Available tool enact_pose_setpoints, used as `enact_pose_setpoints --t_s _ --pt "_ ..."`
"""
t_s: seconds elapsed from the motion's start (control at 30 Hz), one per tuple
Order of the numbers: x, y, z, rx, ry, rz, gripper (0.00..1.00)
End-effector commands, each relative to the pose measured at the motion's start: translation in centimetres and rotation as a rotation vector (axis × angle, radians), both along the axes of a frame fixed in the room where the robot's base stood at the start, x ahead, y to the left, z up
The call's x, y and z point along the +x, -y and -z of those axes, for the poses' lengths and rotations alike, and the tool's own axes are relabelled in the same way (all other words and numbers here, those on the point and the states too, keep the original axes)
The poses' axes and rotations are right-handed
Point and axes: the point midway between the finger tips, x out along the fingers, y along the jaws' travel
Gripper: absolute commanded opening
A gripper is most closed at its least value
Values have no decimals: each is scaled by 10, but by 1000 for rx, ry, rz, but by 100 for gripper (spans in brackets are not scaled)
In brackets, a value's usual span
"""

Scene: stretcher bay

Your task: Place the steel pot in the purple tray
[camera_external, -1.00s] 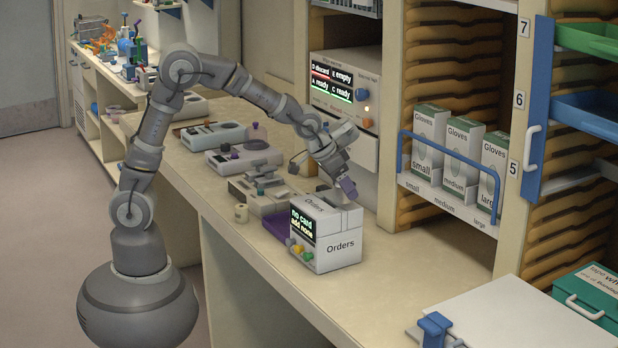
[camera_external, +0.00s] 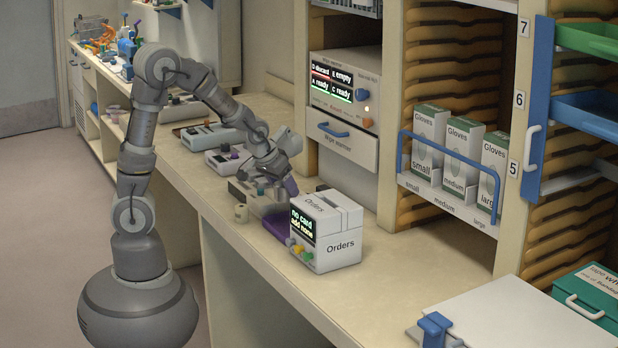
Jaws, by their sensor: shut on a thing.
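The purple tray (camera_external: 276,227) lies on the counter, left of and partly behind the white Orders box. My gripper (camera_external: 279,191) is above the far end of the tray, angled downward, with a purple fingertip showing on its right. It is shut on a small greyish thing (camera_external: 266,206), which looks like the steel pot. The pot is mostly hidden by the gripper and small in the view. I cannot tell whether it touches the tray.
The Orders box (camera_external: 338,240) stands close to the tray's right side. Grey devices (camera_external: 228,160) line the counter farther back.

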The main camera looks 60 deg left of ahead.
Motion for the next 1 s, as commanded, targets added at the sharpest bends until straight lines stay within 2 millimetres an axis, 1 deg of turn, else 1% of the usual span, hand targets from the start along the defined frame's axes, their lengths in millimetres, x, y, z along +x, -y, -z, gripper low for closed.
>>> enact_pose_setpoints --t_s 0.03,0.1,0.2,0.3,0.37,0.4,0.47,0.53,0.7,0.8,0.9,1.0 --pt "-8 -5 15 3 -10 -31 31" --pt "-21 -15 36 6 -10 -85 31" --pt "-41 -29 60 14 -4 -157 31" --pt "-56 -38 74 23 6 -207 31" --pt "-59 -42 79 26 12 -225 31" --pt "-57 -45 81 27 16 -233 31" --pt "-49 -48 85 28 18 -239 31" --pt "-31 -53 89 28 21 -243 31" --pt "23 -64 94 28 21 -242 31" --pt "50 -69 96 28 20 -240 31" --pt "71 -73 96 27 19 -240 31" --pt "81 -74 96 28 18 -240 31"
